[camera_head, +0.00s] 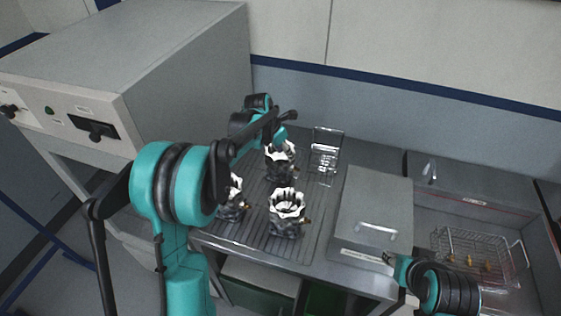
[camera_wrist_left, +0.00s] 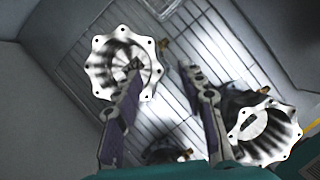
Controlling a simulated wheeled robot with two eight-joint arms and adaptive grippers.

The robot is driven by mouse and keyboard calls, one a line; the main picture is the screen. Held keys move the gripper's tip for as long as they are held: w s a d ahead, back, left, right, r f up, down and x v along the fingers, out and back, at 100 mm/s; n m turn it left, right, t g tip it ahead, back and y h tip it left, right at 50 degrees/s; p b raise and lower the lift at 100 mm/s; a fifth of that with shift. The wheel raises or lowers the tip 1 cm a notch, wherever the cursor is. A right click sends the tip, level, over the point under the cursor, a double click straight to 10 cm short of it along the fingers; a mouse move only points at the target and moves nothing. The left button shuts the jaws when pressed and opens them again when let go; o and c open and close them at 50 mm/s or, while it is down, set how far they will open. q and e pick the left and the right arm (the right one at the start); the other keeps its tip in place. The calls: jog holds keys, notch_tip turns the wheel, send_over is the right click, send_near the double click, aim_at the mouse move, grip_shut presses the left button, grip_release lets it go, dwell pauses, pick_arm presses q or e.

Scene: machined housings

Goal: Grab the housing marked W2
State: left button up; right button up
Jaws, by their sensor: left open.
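Three dark machined housings with white scalloped rims stand on a ribbed grey surface in the head view: one at the back (camera_head: 281,170), one at the front (camera_head: 287,222), and one at the left (camera_head: 233,205), partly hidden by my arm. No W2 mark is legible. My left gripper (camera_head: 284,127) is above the back housing, open and empty. In the left wrist view its fingers (camera_wrist_left: 160,70) are spread, with one white-rimmed housing (camera_wrist_left: 108,75) behind the left finger and another (camera_wrist_left: 262,135) at lower right. My right gripper (camera_head: 392,259) is small at lower right; its jaws are unclear.
A clear rack (camera_head: 326,150) stands behind the housings. A grey lidded box (camera_head: 375,205) is to their right. Farther right, a wire basket (camera_head: 470,255) sits in a recessed basin. A large grey cabinet (camera_head: 190,65) stands at the left.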

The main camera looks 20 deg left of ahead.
aim_at(283, 162)
pick_arm(q)
jog(key=x, duration=0.3)
jog(key=b+x, duration=0.1)
jog(key=x, duration=0.3)
jog(key=shift+w+a+f, duration=0.1)
jog(key=shift+w+a, duration=0.1)
grip_shut()
